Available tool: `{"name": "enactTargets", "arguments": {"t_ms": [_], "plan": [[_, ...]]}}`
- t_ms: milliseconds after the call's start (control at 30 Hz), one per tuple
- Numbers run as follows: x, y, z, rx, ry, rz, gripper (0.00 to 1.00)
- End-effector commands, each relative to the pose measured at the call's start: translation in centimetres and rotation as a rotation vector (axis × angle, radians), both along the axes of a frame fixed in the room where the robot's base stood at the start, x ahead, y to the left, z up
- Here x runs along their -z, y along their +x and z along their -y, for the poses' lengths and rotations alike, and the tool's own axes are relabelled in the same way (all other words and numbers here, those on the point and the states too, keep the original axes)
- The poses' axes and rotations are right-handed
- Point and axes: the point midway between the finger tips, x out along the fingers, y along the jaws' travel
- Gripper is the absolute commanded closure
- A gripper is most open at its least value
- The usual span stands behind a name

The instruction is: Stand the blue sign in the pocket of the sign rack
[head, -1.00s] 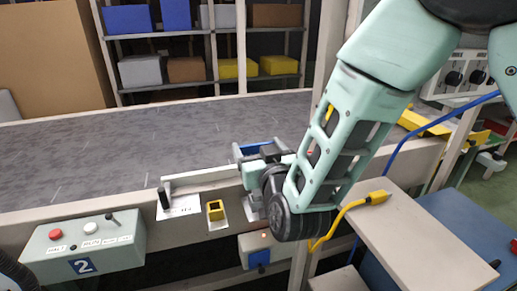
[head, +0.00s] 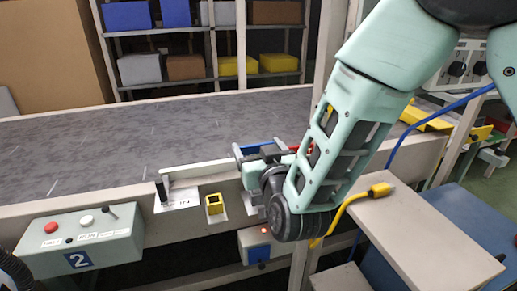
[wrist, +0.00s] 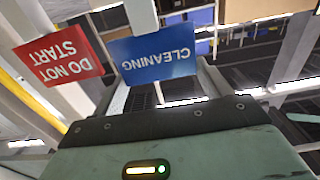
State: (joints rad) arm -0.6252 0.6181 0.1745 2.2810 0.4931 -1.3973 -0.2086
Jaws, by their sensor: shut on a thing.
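My gripper (head: 252,157) is at the near edge of the conveyor, shut on the blue sign (head: 262,148), of which only a strip shows in the head view. In the wrist view the blue sign (wrist: 155,53) reads "CLEANING" upside down, in front of my gripper. A red sign (wrist: 59,56) reading "DO NOT START" is beside it, to its left in that view. A bit of red (head: 300,148) shows behind my arm in the head view. The sign rack and its pocket cannot be made out clearly; my arm covers that area.
A lever with a pale bar (head: 200,172) and a yellow square socket (head: 214,204) are on the conveyor's near rail. A control box (head: 82,245) is at lower left. A yellow plug and cable (head: 378,190) lie on the beige shelf (head: 420,240). The conveyor belt (head: 90,150) is clear.

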Motion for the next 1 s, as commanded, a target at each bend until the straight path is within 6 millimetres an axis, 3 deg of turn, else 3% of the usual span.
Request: {"name": "enactTargets", "arguments": {"t_ms": [900, 933, 1000], "plan": [[2.3, 0.0, 0.0, 0.0, 0.0, 0.001, 0.6], [2.2, 0.0, 0.0, 0.0, 0.0, 0.001, 0.18], [2.1, 0.0, 0.0, 0.0, 0.0, 0.001, 0.0]]}}
